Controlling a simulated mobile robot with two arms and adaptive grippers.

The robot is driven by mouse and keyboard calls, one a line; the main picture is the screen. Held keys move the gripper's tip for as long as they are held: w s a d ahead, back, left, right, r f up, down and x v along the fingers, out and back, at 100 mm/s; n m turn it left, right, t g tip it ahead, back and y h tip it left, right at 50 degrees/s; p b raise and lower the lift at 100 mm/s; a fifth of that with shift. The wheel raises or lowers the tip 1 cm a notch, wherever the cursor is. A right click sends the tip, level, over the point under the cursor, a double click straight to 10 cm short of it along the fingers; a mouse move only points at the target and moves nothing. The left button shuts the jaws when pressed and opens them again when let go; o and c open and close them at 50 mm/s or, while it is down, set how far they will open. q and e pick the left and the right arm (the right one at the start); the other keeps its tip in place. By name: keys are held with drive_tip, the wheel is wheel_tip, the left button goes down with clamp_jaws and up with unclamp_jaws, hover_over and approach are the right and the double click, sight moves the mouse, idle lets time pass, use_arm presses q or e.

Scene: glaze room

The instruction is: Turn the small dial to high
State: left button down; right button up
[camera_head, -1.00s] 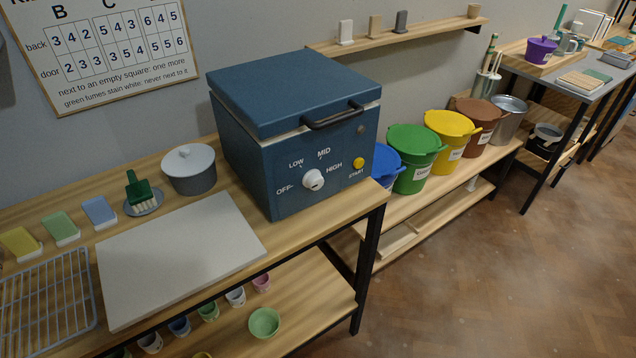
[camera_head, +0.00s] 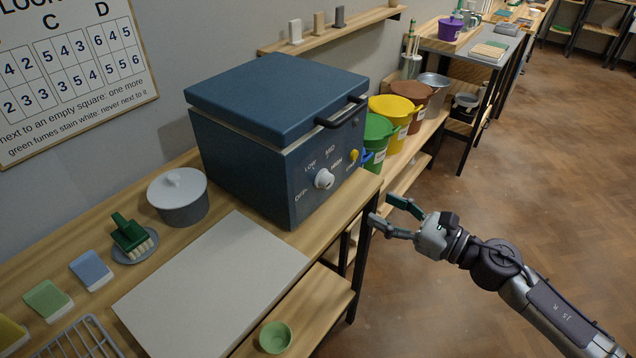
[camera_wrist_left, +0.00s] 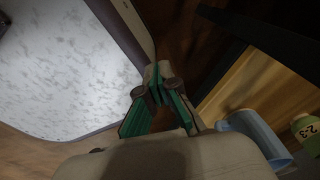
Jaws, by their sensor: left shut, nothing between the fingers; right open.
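The small dial (camera_head: 324,179) is a white round knob on the front of the blue kiln (camera_head: 262,140). OFF, LOW, MID and HIGH are printed around it; I cannot tell which mark it points to. The yellow START button (camera_head: 353,155) is to its right. My right gripper (camera_head: 383,211) is open and empty, to the right of the dial and lower in the picture, clear of the kiln. My left gripper (camera_wrist_left: 156,100) shows only in the left wrist view, shut and empty, away from the dial.
A pale board (camera_head: 215,285) lies on the bench before the kiln. A grey lidded pot (camera_head: 180,203) stands left of it. Coloured buckets, including a yellow one (camera_head: 392,108), line the lower shelf on the right. The floor (camera_head: 500,190) there is clear.

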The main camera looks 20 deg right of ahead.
sight(330, 181)
drive_tip(key=p+x, duration=0.4)
drive_tip(key=x, duration=0.8)
drive_tip(key=shift+w+r, duration=0.15)
drive_tip(key=shift+w+a+p, duration=0.35)
drive_tip(key=shift+w+a, duration=0.05)
drive_tip(key=shift+w, duration=0.1)
use_arm(q)
drive_tip(key=r, duration=0.2)
drive_tip(key=d+r, duration=0.1)
drive_tip(key=r, duration=0.1)
drive_tip(key=shift+s+r, duration=0.1)
drive_tip(key=shift+r, duration=0.3)
use_arm(e)
drive_tip(key=shift+c, duration=0.2)
drive_tip(key=shift+s+d, duration=0.1)
drive_tip(key=c, duration=1.1)
